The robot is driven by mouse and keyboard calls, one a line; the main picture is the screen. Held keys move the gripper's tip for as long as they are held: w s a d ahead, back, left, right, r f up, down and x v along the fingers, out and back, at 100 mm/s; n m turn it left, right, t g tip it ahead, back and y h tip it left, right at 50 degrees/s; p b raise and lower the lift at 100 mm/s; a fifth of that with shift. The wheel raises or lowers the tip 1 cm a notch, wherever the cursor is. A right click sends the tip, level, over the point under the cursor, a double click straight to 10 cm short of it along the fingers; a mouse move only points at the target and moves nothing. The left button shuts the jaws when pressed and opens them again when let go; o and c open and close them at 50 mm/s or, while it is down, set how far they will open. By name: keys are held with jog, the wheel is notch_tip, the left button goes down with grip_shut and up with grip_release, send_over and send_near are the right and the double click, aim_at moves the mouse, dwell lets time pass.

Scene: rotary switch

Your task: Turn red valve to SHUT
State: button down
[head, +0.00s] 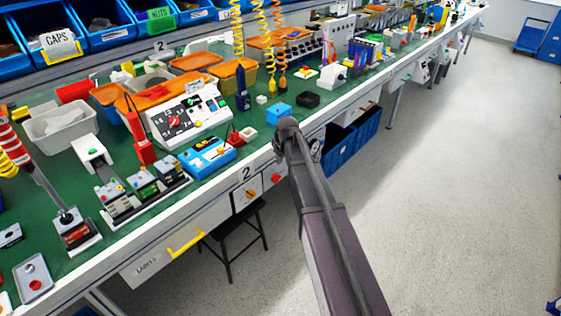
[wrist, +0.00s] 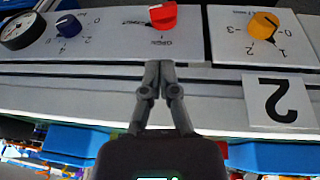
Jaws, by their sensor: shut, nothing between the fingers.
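The red valve knob (wrist: 163,15) is at the top of the wrist view, on a pale panel with small upside-down lettering that I cannot read surely. It also shows in the head view (head: 276,178) on the bench's front face. My gripper (wrist: 158,68) is shut and empty. In the wrist view its fingertips lie just below the red knob in the picture, with a visible gap between them and the knob. In the head view my arm hides most of the gripper.
A yellow-orange numbered knob (wrist: 263,25) is right of the red one in the wrist view, above a "2" label (wrist: 281,102). A blue knob (wrist: 68,25) and a round gauge (wrist: 22,30) are left. Blue bins (head: 352,138) hang under the bench. The floor (head: 450,190) is clear.

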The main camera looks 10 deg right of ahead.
jog(key=b, duration=0.5)
send_over(279, 176)
jog(key=s, duration=0.1)
jog(key=shift+s+a+f, duration=0.1)
jog(key=shift+a+f, duration=0.1)
jog(key=shift+f, duration=1.2)
jog(key=shift+a+f, duration=0.15)
jog(key=shift+f, duration=1.2)
jog(key=shift+w+d+f+b, duration=0.1)
jog(key=shift+d+f+b, duration=0.05)
jog(key=shift+f+b, duration=0.4)
jog(key=shift+w+d+f+b, duration=0.15)
jog(key=shift+d+f+b, duration=0.05)
jog(key=shift+f+b, duration=0.4)
jog(key=shift+w+d+f+b, duration=0.1)
jog(key=shift+d+f+b, duration=0.05)
jog(key=shift+f+b, duration=0.4)
jog(key=shift+a, duration=0.1)
